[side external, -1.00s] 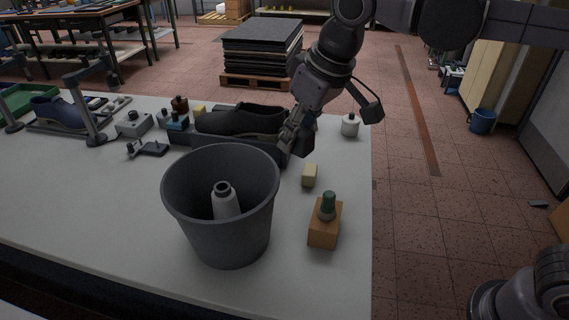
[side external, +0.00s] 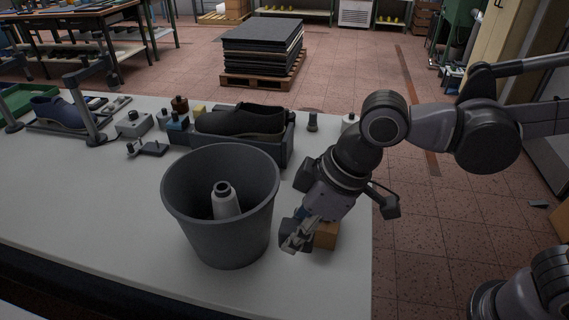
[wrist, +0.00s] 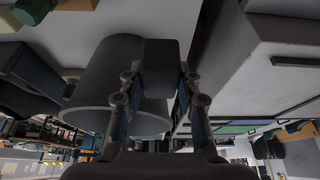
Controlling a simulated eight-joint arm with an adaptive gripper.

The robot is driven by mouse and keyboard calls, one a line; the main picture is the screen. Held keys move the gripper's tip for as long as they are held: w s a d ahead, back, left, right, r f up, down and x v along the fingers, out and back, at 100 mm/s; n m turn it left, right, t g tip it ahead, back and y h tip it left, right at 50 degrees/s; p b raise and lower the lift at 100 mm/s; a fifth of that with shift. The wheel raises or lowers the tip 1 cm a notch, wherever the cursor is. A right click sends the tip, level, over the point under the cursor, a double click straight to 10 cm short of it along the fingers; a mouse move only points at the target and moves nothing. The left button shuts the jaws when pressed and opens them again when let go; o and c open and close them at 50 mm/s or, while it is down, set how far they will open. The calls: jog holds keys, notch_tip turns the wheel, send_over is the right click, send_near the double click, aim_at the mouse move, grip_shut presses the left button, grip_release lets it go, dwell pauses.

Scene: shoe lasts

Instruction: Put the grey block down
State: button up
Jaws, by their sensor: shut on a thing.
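My gripper (side external: 293,241) is low over the front right of the white table, just right of the grey bin. It is shut on the grey block (side external: 286,230). In the wrist view the dark block (wrist: 162,64) sits between the two fingers of my gripper (wrist: 160,88). In the side view the fingers cover part of the block. I cannot tell whether its underside touches the table.
The large grey bin (side external: 180,215), with a pale bottle (side external: 225,199) inside, is close on the left. An orange-brown block (side external: 326,235) is partly hidden behind my gripper. The table's right edge is near.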

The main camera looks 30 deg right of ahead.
jog(key=shift+f, duration=6.7)
jog(key=shift+f, duration=0.1)
jog(key=o, duration=1.2)
jog(key=shift+c, duration=0.2)
jog(key=v, duration=1.2)
jog(key=w+d+m+t+h, duration=0.1)
jog(key=d+m, duration=0.3)
jog(key=d, duration=0.7)
jog(key=w+d+m+t+h, duration=0.2)
jog(key=d+m, duration=0.3)
jog(key=d, duration=0.7)
jog(key=shift+w+d+t, duration=0.15)
jog(key=shift+w+t, duration=0.1)
jog(key=shift+t, duration=0.25)
